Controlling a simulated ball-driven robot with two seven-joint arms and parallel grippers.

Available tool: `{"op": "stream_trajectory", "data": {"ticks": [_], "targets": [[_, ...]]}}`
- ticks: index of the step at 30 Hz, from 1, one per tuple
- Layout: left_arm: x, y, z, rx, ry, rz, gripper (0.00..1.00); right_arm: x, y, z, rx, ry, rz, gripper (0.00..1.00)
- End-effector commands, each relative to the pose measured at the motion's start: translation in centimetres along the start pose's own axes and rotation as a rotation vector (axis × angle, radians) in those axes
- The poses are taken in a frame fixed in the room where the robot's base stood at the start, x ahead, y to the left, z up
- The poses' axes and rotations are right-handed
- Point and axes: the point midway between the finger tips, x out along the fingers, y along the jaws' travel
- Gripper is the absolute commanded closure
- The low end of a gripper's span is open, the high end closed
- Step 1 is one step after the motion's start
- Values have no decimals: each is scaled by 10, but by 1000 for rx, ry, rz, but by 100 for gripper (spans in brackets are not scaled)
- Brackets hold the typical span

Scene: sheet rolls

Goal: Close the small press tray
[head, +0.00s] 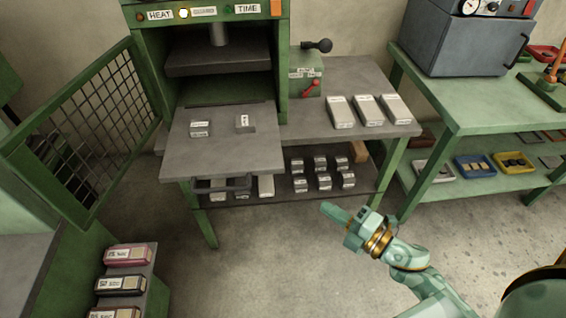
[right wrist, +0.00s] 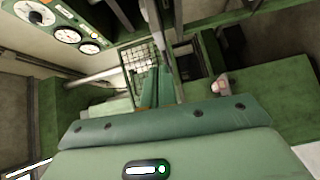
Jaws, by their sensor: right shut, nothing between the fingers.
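The grey press tray (head: 225,155) is pulled out toward me from the green press (head: 205,20). A dark bar handle (head: 222,185) runs along its front edge. Two small labelled metal blocks, one on the left (head: 200,128) and one on the right (head: 245,122), lie on the tray. My right gripper (head: 328,209) is shut and empty, to the right of the handle and nearer me, apart from the tray. Its fingers also show in the right wrist view (right wrist: 157,88). My left gripper is not in view.
The green mesh guard door (head: 90,125) stands open at the left. Three pale slabs (head: 367,110) lie on the bench right of the tray. Small labelled blocks (head: 320,173) sit on the shelf below. A red lever (head: 311,88) is beside the press. The floor ahead is clear.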

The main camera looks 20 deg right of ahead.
Motion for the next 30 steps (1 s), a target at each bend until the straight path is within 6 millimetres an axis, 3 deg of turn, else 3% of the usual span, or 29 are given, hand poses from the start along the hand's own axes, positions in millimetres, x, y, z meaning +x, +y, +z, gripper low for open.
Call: {"op": "stream_trajectory", "data": {"ticks": [2,8,20,30], "targets": [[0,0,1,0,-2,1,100,1,1,-9,-50,44,9,100],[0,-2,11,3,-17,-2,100,21,3,-11,-67,48,17,100],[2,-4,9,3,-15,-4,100,104,3,-14,-64,45,15,100],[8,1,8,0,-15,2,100,129,4,12,-61,45,12,100]]}}
